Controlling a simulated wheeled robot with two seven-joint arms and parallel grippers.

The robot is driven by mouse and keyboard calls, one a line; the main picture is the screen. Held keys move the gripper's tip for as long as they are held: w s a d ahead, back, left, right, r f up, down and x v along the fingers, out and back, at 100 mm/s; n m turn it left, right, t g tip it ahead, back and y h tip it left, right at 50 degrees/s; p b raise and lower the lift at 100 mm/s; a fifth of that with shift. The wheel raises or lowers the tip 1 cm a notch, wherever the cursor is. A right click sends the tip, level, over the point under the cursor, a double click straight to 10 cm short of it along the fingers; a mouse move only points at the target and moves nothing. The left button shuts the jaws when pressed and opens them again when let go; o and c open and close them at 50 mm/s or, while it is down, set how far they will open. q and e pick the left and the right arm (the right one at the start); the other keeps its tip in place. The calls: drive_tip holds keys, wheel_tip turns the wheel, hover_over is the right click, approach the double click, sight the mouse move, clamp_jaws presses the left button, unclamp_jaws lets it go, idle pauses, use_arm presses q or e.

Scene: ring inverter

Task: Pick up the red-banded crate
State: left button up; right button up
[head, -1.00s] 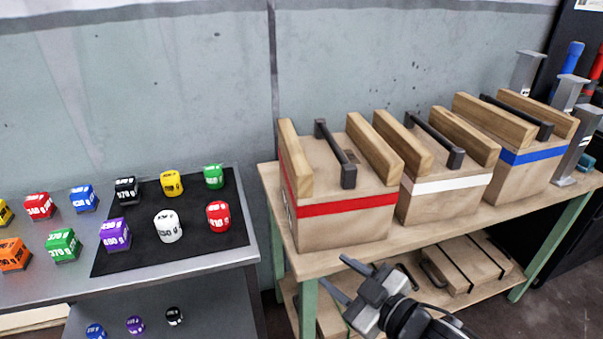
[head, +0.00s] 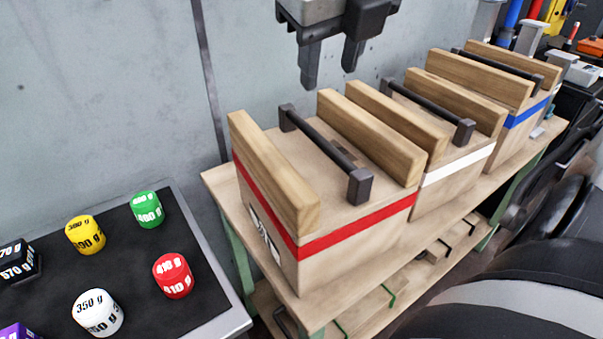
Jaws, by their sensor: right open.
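The red-banded crate (head: 322,224) is a wooden box with a red stripe, two raised wooden side boards and a dark bar handle (head: 325,149) between them. It stands at the left end of the wooden bench (head: 219,184). My right gripper (head: 329,80) points down with its two dark fingers apart and nothing between them. In the picture it is above and behind the crate's handle, clear of it. My left gripper is not in view.
The white-banded crate (head: 457,172) stands close on the right, then the blue-banded crate (head: 524,118). Left is a table with a black mat (head: 127,248) bearing several coloured weights, including a red one (head: 173,275). A lower shelf holds other wooden pieces.

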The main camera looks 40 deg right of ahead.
hover_over(322, 139)
drive_tip(key=s+a, duration=0.1)
drive_tip(key=s, duration=0.1)
wheel_tip(322, 139, down, 9)
drive_tip(key=x, duration=0.4)
drive_tip(key=shift+s+a+f, duration=0.2)
drive_tip(key=shift+f, duration=0.25)
drive_tip(key=shift+w+d+f, duration=0.15)
drive_tip(key=shift+w+f, duration=0.05)
drive_tip(key=shift+f, duration=0.25)
clamp_jaws()
drive_tip(key=shift+w+r, duration=0.15)
drive_tip(key=shift+r, duration=0.05)
idle(0.3)
